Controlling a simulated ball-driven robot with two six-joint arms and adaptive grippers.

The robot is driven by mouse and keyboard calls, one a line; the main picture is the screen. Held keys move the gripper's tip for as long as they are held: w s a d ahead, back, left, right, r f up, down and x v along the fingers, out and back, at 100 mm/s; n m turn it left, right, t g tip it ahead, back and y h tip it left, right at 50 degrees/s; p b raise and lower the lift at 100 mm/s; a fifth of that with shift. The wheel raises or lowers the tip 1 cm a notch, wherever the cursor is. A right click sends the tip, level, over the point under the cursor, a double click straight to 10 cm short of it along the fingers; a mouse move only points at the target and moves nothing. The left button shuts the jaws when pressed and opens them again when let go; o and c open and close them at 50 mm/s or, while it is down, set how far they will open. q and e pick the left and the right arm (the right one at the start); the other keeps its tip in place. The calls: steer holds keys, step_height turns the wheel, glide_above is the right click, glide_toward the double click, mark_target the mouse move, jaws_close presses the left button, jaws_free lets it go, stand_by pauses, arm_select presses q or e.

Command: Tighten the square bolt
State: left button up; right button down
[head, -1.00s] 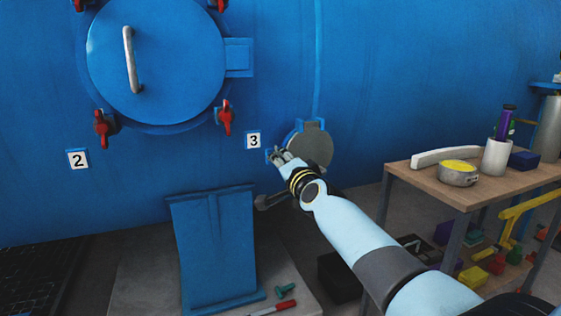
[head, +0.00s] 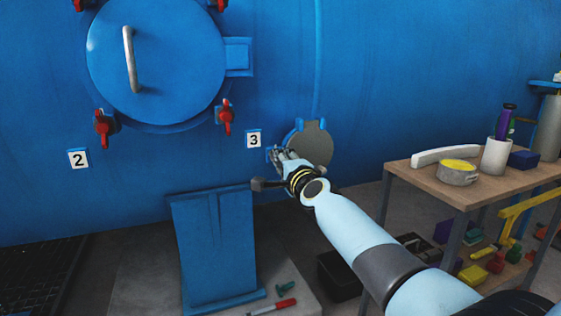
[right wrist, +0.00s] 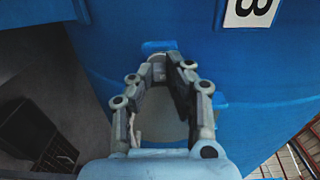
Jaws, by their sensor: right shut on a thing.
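My right gripper (head: 277,152) reaches the blue vessel wall just below the number 3 plate (head: 254,139), at the left edge of a round grey cover (head: 316,141). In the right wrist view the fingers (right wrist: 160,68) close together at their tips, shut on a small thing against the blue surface. The fingers almost wholly hide it, so the square bolt's shape and how deep it sits cannot be made out. The grey cover shows behind the fingers. My left gripper is not in view.
A round blue door (head: 155,60) with red clamps is at upper left. A blue support leg (head: 215,245) stands below. A wooden table (head: 480,185) with a white cup (head: 496,157) and a yellow-topped tin (head: 457,173) is at right.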

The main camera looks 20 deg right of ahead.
steer(key=shift+f, duration=0.1)
steer(key=c, duration=1.4)
jaws_free()
steer(key=shift+o, duration=0.4)
steer(key=s, duration=1.2)
steer(key=shift+d, duration=0.2)
